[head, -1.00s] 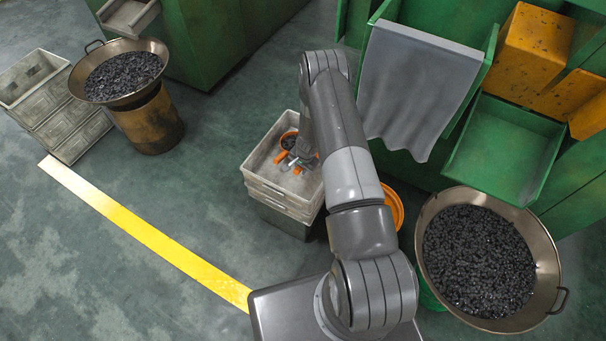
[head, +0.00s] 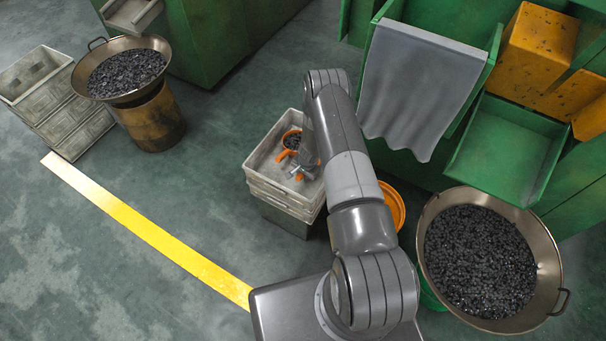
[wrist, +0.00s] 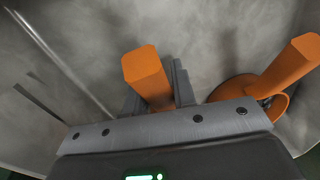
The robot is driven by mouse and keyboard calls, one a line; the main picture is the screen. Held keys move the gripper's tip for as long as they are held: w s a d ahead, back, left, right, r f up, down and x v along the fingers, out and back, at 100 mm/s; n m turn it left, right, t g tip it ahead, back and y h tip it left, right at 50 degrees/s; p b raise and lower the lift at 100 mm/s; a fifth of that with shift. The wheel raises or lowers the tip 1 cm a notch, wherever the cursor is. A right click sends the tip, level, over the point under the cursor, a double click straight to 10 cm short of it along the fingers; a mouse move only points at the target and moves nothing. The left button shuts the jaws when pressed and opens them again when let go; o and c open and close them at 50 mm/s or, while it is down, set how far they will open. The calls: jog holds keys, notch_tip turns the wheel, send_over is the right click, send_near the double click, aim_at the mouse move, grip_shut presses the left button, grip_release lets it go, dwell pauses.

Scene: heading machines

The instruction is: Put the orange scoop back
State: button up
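The orange scoop shows in the wrist view as an orange handle (wrist: 147,75) standing between my two grey fingers. Its bowl is hidden there. My gripper (wrist: 158,92) has a finger close against each side of this handle and looks shut on it. In the head view my gripper (head: 303,170) is low inside the upper grey crate (head: 262,160), partly behind my arm, beside a small orange piece (head: 297,173). A second orange handle (wrist: 290,65) with a rounded orange part shows at right in the wrist view.
A large pan of dark pieces (head: 480,262) stands at right, near a green machine tray (head: 508,150) and a grey curtain (head: 415,90). An orange container (head: 392,205) is behind my arm. Another pan (head: 122,75) and grey crates (head: 60,115) stand at left. Floor between is clear.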

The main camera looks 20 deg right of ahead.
jog(key=o, duration=0.4)
jog(key=shift+c, duration=0.2)
jog(key=shift+r, duration=0.1)
jog(key=s+a+r+n+t+y, duration=0.1)
jog(key=s+a+r+n, duration=0.15)
jog(key=r, duration=2.25)
jog(key=s+a+r+n+t, duration=0.1)
jog(key=a+r+n, duration=0.15)
jog(key=r, duration=2.25)
jog(key=s+r+n, duration=0.1)
jog(key=s+r, duration=0.5)
jog(key=s, duration=0.3)
jog(key=s+r+n+t+h, duration=0.1)
jog(key=s+r+n, duration=0.1)
jog(key=s+r, duration=0.4)
jog(key=s+r+n+h, duration=0.1)
jog(key=s+r, duration=0.6)
jog(key=s, duration=0.7)
jog(key=shift+s+d+n+t, duration=0.2)
jog(key=shift+d+n+t, duration=0.2)
